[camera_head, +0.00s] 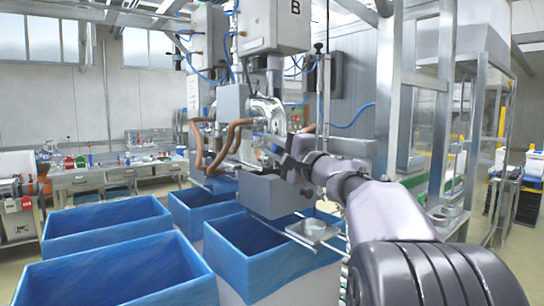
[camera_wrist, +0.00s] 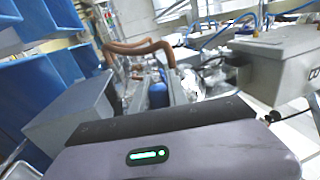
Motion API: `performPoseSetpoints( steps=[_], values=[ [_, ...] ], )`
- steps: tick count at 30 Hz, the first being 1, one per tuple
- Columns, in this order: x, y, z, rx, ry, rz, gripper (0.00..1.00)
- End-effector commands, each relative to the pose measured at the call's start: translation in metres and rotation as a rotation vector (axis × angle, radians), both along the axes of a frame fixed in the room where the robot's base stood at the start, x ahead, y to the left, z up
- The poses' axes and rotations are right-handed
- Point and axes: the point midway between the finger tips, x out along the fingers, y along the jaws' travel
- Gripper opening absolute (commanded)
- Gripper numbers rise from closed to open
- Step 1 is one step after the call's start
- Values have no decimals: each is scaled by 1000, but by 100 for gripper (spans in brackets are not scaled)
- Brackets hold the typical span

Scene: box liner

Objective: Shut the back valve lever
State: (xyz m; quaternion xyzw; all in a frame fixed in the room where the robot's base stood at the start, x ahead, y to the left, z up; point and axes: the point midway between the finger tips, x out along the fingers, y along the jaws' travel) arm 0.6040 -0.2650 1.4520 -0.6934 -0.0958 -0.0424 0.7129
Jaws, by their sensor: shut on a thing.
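My gripper (camera_head: 284,156) is at the filling machine (camera_head: 262,118), among its metal pipework in the head view. It is shut on a small part there, apparently a valve lever. The lever itself is hidden by my gripper and wrist, so its angle cannot be told. In the wrist view my gripper's grey-purple body (camera_wrist: 180,155) fills the bottom and its fingertips cannot be made out. Brown hoses (camera_head: 232,135) curve beside the pipework, left of my gripper; they also show in the wrist view (camera_wrist: 135,48).
A grey box-shaped housing (camera_head: 272,195) hangs just below my gripper. Several blue-lined boxes stand below and to the left, one near box (camera_head: 215,240) under the machine. A metal frame (camera_head: 385,90) rises close on the right. A workbench (camera_head: 110,175) stands at the back left.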

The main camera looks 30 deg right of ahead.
Motion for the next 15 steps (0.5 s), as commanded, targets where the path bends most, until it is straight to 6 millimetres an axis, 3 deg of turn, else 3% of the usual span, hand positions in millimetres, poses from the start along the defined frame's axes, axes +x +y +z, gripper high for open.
performPoseSetpoints(
  steps=[15],
  values=[
    [0, 0, -6, -58, -3, 0, 0]
  ],
)
